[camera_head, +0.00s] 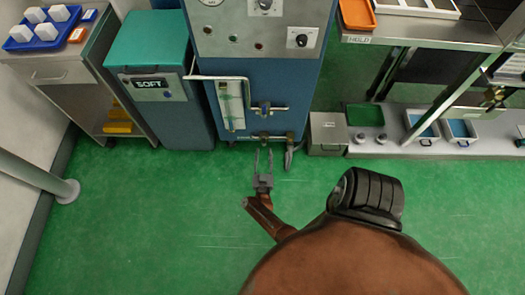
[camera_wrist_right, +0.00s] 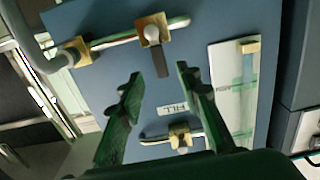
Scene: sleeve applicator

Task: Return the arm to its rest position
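My right gripper (camera_head: 264,158) is in front of the lower part of a blue machine (camera_head: 205,75), with its fingers pointing at the machine. In the right wrist view the gripper (camera_wrist_right: 158,100) shows its two fingers wide apart with nothing between them. Behind the fingers is the blue panel (camera_wrist_right: 100,25) with a FILL label (camera_wrist_right: 172,108) seen upside down. Whether the fingertips touch anything is hard to tell, but a gap appears to separate them from the panel. The arm behind the gripper is bent low over the green floor. My left gripper is not in view.
The machine carries a bent pipe (camera_head: 218,78), brass valve fittings (camera_head: 264,108) and a sight gauge (camera_head: 231,105). A teal-topped SOFT bin (camera_head: 150,45) stands at left. A grey box (camera_head: 327,134) and a low shelf (camera_head: 395,148) stand at right. The green floor in front is clear.

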